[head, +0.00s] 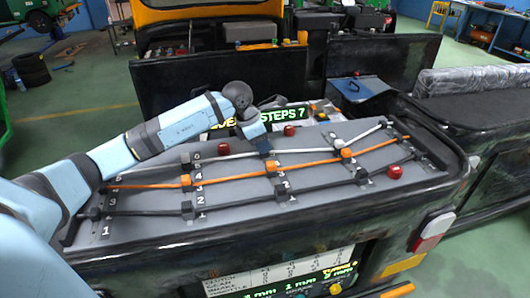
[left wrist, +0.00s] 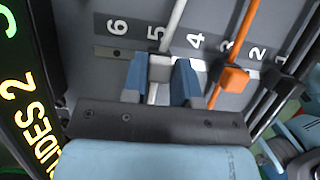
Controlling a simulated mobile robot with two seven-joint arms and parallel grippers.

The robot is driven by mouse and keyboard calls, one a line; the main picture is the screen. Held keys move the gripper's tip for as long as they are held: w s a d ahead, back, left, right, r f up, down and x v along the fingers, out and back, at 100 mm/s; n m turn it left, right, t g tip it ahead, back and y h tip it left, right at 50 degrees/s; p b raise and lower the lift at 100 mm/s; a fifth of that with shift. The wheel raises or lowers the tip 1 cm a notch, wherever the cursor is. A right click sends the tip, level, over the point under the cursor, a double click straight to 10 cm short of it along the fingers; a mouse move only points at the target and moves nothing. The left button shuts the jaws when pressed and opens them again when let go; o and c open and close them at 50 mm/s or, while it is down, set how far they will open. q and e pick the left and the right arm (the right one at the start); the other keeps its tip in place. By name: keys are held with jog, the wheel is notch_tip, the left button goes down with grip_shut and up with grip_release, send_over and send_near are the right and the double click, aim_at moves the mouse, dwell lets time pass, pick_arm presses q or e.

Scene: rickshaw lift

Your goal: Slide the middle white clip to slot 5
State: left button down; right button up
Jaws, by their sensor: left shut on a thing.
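My left gripper (head: 264,147) reaches over the grey panel (head: 235,223) from the left, at the middle row of clips. In the left wrist view its two blue fingers (left wrist: 160,82) are shut on the middle white clip (left wrist: 160,67), one finger on each side. The clip sits on the white cable (left wrist: 174,28), level with the printed 5 (left wrist: 157,32). In the head view the gripper hides this clip. The middle orange clip (left wrist: 235,77) is level with the 3, and the middle black clip (left wrist: 281,81) is near the 1.
White, orange and black cables cross the panel through left, middle and right clip rows. Red knobs (head: 394,172) stand on the panel, one (head: 289,131) close to my left gripper. A lit sign (head: 285,112) stands behind. Slot 6 beside the white clip looks empty.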

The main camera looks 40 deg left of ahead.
pick_arm(q)
jog(key=shift+w+a, duration=0.2)
jog(key=shift+w, duration=0.05)
jog(key=shift+r, duration=0.1)
jog(key=c, duration=1.2)
grip_release()
jog(key=shift+s, duration=0.1)
jog(key=v, duration=1.3)
jog(key=shift+r+b, duration=0.3)
jog(key=shift+b, duration=0.1)
jog(key=shift+s+a, duration=0.1)
